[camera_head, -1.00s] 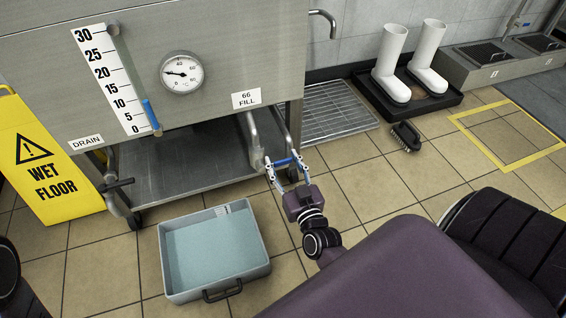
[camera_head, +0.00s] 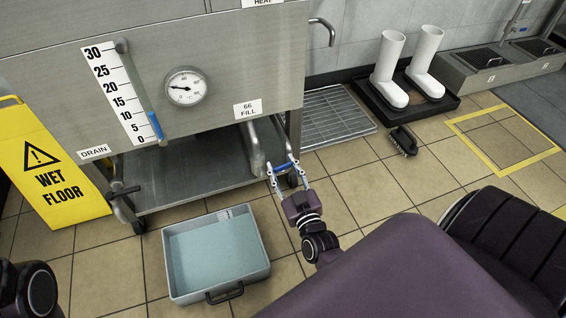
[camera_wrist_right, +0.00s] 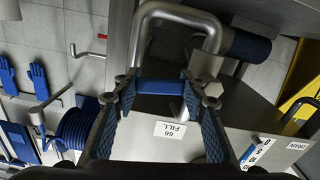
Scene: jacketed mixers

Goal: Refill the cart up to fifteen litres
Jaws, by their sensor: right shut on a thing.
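The cart (camera_head: 204,60) is a steel jacketed vessel with a white level scale (camera_head: 118,90) on its front. The blue column (camera_head: 156,125) in the scale's tube reaches roughly the 10 mark. A label reading 66 FILL (camera_head: 248,109) sits above a steel pipe at the lower right, and it also shows in the wrist view (camera_wrist_right: 170,132). My right gripper (camera_head: 283,169) is in front of this pipe, shut on a blue handle bar; the bar (camera_wrist_right: 160,87) lies between both fingers in the wrist view. The DRAIN label (camera_head: 94,151) is at the lower left, above the drain pipe and lever (camera_head: 124,189). My left gripper is out of view.
A grey tray with bluish liquid (camera_head: 266,270) stands on the floor before the cart. A yellow wet floor sign (camera_head: 50,170) stands left. White boots (camera_head: 390,70), a brush (camera_head: 403,140) and a floor grate (camera_head: 335,112) are right. A blue hose coil (camera_wrist_right: 75,130) shows in the wrist view.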

